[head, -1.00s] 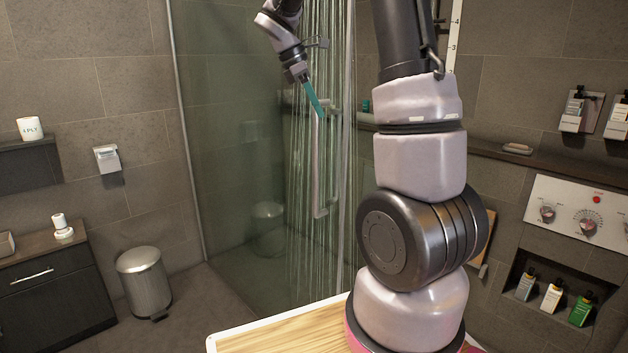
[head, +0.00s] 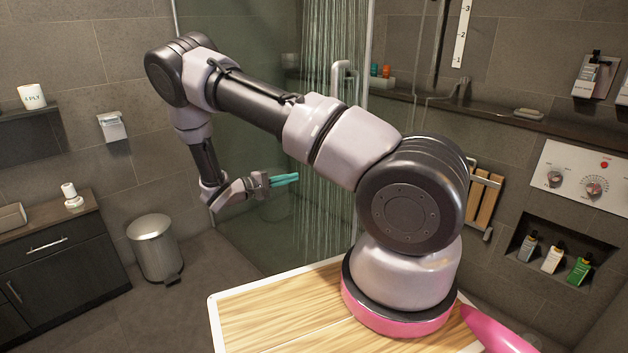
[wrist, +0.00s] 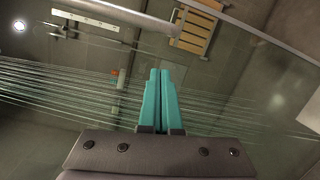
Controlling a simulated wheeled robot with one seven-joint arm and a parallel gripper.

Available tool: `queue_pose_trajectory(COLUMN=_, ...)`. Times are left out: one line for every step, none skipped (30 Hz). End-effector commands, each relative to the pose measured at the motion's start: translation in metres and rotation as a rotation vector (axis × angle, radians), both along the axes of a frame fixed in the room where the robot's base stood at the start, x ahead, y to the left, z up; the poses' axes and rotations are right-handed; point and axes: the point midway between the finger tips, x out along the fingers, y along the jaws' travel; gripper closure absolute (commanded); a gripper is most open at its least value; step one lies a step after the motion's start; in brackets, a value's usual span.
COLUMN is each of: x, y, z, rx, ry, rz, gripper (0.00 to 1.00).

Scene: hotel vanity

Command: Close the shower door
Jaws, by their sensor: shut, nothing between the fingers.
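The shower door (head: 258,220) is a clear glass pane in the middle of the head view, behind my arm. Its upright metal handle (head: 340,75) shows above my arm; its lower part is hidden. In the wrist view a pale metal bar that looks like the handle (wrist: 125,14) crosses the top, beyond my fingertips. My gripper (head: 297,177) has teal fingers, shut and empty, pointing right in front of the glass, below and left of the handle's visible part. The fingers also show together in the wrist view (wrist: 160,73). I cannot tell whether they touch the glass.
Water streams (head: 330,215) fall behind the glass. A wooden slatted seat (head: 484,200) hangs on the wall at right. A steel bin (head: 155,248) and dark cabinet (head: 65,265) stand left. Open floor lies between the bin and the wooden-topped surface (head: 265,325) under my arm.

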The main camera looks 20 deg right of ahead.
Motion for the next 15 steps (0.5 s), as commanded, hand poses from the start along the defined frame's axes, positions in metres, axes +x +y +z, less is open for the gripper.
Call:
queue_pose_trajectory(x=0.000, y=0.002, z=-0.011, rx=-0.029, ry=-0.032, rz=0.037, gripper=1.00)
queue_pose_trajectory(x=0.000, y=0.003, z=-0.016, rx=-0.039, ry=-0.053, rz=0.054, gripper=1.00)
queue_pose_trajectory(x=0.001, y=0.004, z=-0.021, rx=-0.050, ry=-0.075, rz=0.074, gripper=1.00)
queue_pose_trajectory(x=0.001, y=0.005, z=-0.023, rx=-0.055, ry=-0.087, rz=0.084, gripper=1.00)
queue_pose_trajectory(x=0.001, y=0.005, z=-0.025, rx=-0.059, ry=-0.098, rz=0.093, gripper=1.00)
queue_pose_trajectory(x=0.002, y=0.005, z=-0.027, rx=-0.063, ry=-0.108, rz=0.102, gripper=1.00)
queue_pose_trajectory(x=0.002, y=0.004, z=-0.027, rx=-0.064, ry=-0.113, rz=0.105, gripper=1.00)
queue_pose_trajectory(x=0.003, y=0.003, z=-0.028, rx=-0.065, ry=-0.116, rz=0.107, gripper=1.00)
queue_pose_trajectory(x=0.003, y=0.000, z=-0.028, rx=-0.065, ry=-0.117, rz=0.106, gripper=1.00)
queue_pose_trajectory(x=0.004, y=-0.004, z=-0.027, rx=-0.065, ry=-0.117, rz=0.105, gripper=1.00)
queue_pose_trajectory(x=0.005, y=-0.007, z=-0.027, rx=-0.064, ry=-0.116, rz=0.104, gripper=1.00)
queue_pose_trajectory(x=0.007, y=-0.013, z=-0.027, rx=-0.064, ry=-0.116, rz=0.104, gripper=1.00)
queue_pose_trajectory(x=0.008, y=-0.018, z=-0.027, rx=-0.063, ry=-0.116, rz=0.103, gripper=1.00)
queue_pose_trajectory(x=0.009, y=-0.024, z=-0.027, rx=-0.064, ry=-0.116, rz=0.102, gripper=1.00)
queue_pose_trajectory(x=0.011, y=-0.032, z=-0.026, rx=-0.064, ry=-0.116, rz=0.101, gripper=1.00)
